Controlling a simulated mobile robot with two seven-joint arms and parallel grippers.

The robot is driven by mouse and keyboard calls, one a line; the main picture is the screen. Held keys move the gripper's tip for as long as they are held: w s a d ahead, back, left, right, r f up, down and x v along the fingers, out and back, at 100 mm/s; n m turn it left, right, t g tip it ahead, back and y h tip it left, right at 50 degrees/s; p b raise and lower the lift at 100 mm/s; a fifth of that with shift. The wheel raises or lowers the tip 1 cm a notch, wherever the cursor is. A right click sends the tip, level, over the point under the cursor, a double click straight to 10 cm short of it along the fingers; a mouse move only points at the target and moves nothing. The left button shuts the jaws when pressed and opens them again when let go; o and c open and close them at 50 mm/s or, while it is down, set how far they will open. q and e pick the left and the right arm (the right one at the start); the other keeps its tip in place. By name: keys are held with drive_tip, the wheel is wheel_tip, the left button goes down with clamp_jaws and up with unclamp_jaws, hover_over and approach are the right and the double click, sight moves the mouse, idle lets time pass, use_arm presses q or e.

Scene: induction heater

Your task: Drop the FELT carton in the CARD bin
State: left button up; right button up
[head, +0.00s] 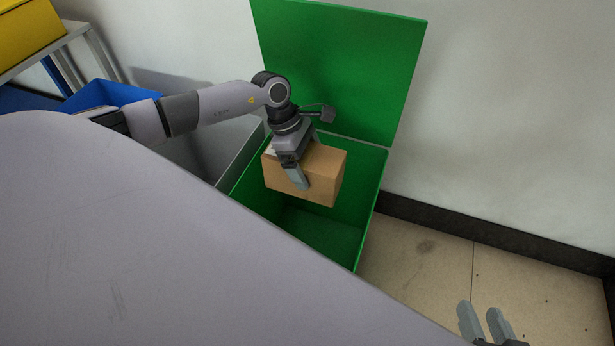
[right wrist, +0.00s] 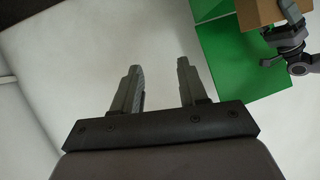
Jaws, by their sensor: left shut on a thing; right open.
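A brown cardboard carton (head: 325,178) hangs over the mouth of a green bin (head: 368,215) in the head view. No lettering on the carton or the bin can be read. My left gripper (head: 299,180) is shut on the carton and holds it from the upper left. The bin's green lid (head: 340,70) stands open against the wall behind. The carton also shows at the top right of the right wrist view (right wrist: 258,12). My right gripper (head: 484,318) is open and empty at the lower right, away from the bin; its two fingers show in the right wrist view (right wrist: 162,88).
A grey bin wall (head: 240,155) stands directly left of the green bin, and a blue bin (head: 115,95) is further left. A yellow box (head: 28,28) rests on a table at the upper left. Bare floor (head: 440,262) lies right of the green bin.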

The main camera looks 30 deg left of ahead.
use_arm(q)
drive_tip(key=shift+f+b, duration=0.55)
drive_tip(key=shift+f, duration=0.65)
use_arm(e)
drive_tip(key=shift+w+a+f+y, duration=0.2)
drive_tip(key=shift+a+y, duration=0.2)
drive_tip(key=shift+a, duration=0.3)
use_arm(q)
drive_tip(key=o, duration=0.9)
drive_tip(key=p+v, duration=0.2)
drive_tip(key=v, duration=0.4)
drive_tip(key=shift+a+r, duration=0.25)
drive_tip(key=shift+r, duration=0.3)
use_arm(e)
drive_tip(key=shift+s+d+r+h, duration=0.1)
drive_tip(key=shift+s+d+h, duration=0.15)
drive_tip(key=shift+d, duration=0.2)
drive_tip(key=shift+s+d+h, duration=0.15)
drive_tip(key=shift+d+h, duration=0.1)
drive_tip(key=shift+d, duration=0.15)
